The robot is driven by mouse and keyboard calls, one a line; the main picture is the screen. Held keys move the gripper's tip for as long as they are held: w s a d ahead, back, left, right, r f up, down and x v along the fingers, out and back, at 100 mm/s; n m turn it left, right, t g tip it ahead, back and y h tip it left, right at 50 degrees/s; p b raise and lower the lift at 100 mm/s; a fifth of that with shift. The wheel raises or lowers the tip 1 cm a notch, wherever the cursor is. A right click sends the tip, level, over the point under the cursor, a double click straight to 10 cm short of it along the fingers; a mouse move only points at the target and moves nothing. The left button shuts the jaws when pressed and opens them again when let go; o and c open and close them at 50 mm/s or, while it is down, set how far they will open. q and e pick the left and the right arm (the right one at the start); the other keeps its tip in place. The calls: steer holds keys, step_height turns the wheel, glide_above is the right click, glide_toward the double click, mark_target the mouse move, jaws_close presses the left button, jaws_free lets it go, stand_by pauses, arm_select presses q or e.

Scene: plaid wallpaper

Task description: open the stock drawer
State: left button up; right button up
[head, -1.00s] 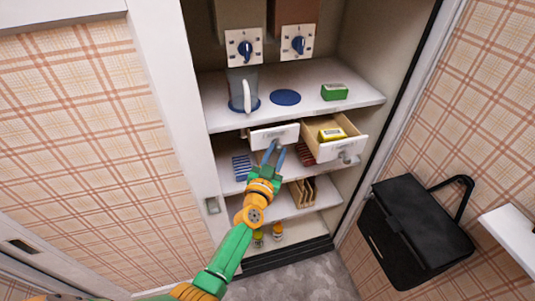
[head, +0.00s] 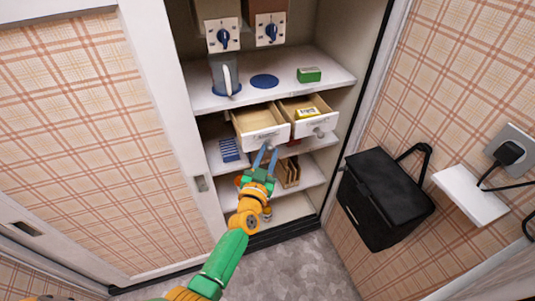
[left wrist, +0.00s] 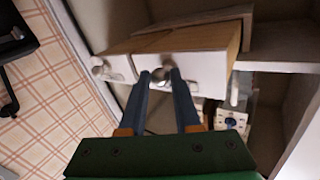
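Two white-fronted drawers hang side by side under the cabinet's counter shelf. The left drawer (head: 258,118) is pulled well out and looks empty inside. The right drawer (head: 320,125) is also out and holds a yellow box (head: 307,112). I cannot read their labels, so I cannot tell which is the stock drawer. My left gripper (head: 265,149) is at the left drawer's front. My right gripper is not in view.
On the counter (head: 330,86) stand a jug (head: 222,75), a blue disc (head: 264,81) and a green box (head: 309,75). Lower shelves hold a blue striped item (head: 229,150) and a brown rack (head: 288,172). A black bag (head: 385,195) hangs at right beside a white ledge (head: 470,195).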

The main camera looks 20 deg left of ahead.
arm_select(q)
steer(key=shift+o, duration=0.5)
steer(key=shift+w, duration=0.1)
steer(key=s, duration=0.7)
steer(key=shift+p, duration=0.45)
steer(key=shift+d+f, duration=0.1)
steer(key=shift+f, duration=0.05)
